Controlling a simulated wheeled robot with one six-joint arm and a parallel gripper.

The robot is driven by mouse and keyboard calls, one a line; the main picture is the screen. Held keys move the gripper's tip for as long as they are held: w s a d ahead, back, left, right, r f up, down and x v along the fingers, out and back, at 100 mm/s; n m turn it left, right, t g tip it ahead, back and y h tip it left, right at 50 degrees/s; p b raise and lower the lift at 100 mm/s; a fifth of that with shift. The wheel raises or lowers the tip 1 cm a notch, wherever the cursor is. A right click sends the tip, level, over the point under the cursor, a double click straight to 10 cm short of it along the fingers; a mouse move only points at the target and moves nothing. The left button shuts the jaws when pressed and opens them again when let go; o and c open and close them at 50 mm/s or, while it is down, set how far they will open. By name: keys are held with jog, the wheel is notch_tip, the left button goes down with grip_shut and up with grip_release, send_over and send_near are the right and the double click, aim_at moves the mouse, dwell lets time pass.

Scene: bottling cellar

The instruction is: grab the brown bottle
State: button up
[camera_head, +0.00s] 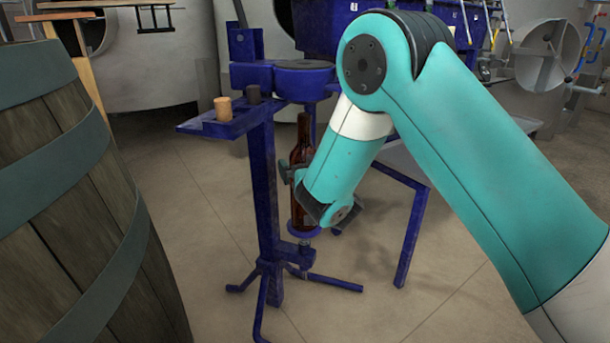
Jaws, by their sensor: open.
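The brown bottle (304,143) stands upright on a small round blue plate (303,231) of a blue stand. Its neck and left side show; the lower right side is hidden behind my teal arm. My gripper (297,186) is open at the bottle's mid-height. One dark finger shows at the bottle's left edge, and the rest of the gripper overlaps the bottle's lower part. I cannot tell whether the fingers touch the glass.
The blue stand (263,190) rises just left of the bottle, with its head (303,78) above it. A side shelf (225,124) holds a cork (223,108) and a dark stopper (253,94). A large wooden barrel (75,220) fills the left. Tiled floor lies between.

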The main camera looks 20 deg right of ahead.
jog(key=shift+w, duration=0.1)
jog(key=c, duration=1.6)
jog(key=shift+r, duration=0.15)
grip_shut()
